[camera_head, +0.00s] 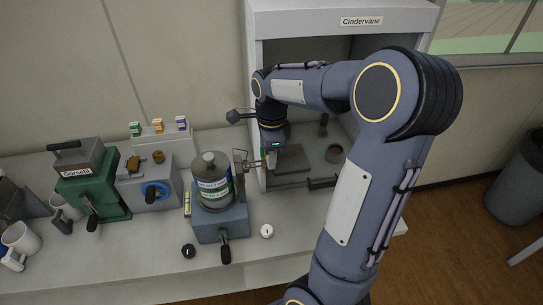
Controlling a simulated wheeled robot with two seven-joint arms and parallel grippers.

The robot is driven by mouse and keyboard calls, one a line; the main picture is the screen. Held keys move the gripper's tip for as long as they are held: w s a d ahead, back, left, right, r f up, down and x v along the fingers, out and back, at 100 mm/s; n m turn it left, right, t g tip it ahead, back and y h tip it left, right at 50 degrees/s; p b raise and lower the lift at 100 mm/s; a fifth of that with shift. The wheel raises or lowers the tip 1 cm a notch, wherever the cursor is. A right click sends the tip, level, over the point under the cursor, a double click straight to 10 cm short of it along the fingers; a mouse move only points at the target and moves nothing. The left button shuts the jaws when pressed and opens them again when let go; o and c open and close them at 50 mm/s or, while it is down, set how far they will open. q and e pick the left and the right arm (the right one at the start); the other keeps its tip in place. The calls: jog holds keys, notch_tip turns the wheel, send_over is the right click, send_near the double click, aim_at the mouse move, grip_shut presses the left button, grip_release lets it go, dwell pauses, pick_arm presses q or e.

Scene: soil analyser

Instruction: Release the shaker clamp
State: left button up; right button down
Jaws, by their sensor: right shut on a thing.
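The shaker (207,228) is a blue-grey box on the bench, with a black-handled lever at its front. A metal canister with labelled bands (212,185) stands upright on it. A grey metal clamp part (239,163) stands at the canister's right side. My right gripper (262,161) reaches down from the right, just right of the clamp part, and is shut on what looks like it. The small grip point is partly hidden by the gripper. My left gripper is not in view.
A hooded cabinet labelled Cindervane (361,21) stands behind my right arm. Left of the shaker are a grey machine with a blue ring (153,192) and a green machine (95,190). Mugs (21,237) are at far left. Black and white knobs (266,231) sit in front.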

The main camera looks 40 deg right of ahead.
jog(key=shift+r, duration=0.1)
dwell(0.3)
jog(key=c, duration=1)
grip_release()
jog(key=shift+w+a, duration=0.1)
jog(key=shift+c, duration=0.2)
notch_tip(320, 180, up, 8)
jog(key=shift+f+b, duration=0.1)
jog(key=shift+b, duration=0.4)
jog(key=s+a+f+n+t+y+b, duration=0.1)
jog(key=s+a+f+n, duration=0.3)
jog(key=s+a+n, duration=0.4)
jog(key=s+a+f+n+t+y+b, duration=0.2)
jog(key=s+a+f+n+t, duration=0.2)
jog(key=s+a+n, duration=0.4)
jog(key=a+f+n, duration=0.1)
jog(key=n, duration=0.5)
jog(key=shift+n+y, duration=0.3)
